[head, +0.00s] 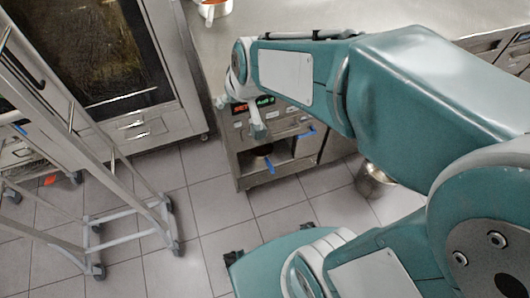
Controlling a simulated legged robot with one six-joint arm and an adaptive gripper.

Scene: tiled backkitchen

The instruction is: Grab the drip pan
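No drip pan can be told for sure in the head view. A steel unit (245,172) under the counter has a lit display and an open compartment. A dark object (262,150) sits inside it, too small to identify. One blue handle-like piece (268,165) shows at the compartment, and another (305,132) sticks out above it at the right. My arm reaches over from the right. My gripper (258,130) points down in front of the unit's upper face, just below the display. It looks empty, but its finger opening is too small to judge.
A steel counter (300,15) runs along the back, with a white pot (213,10) at its edge. A large oven (90,50) stands at back left. A wheeled metal rack (130,238) stands at left. A metal container (375,180) is partly hidden behind my arm. Tiled floor is clear between.

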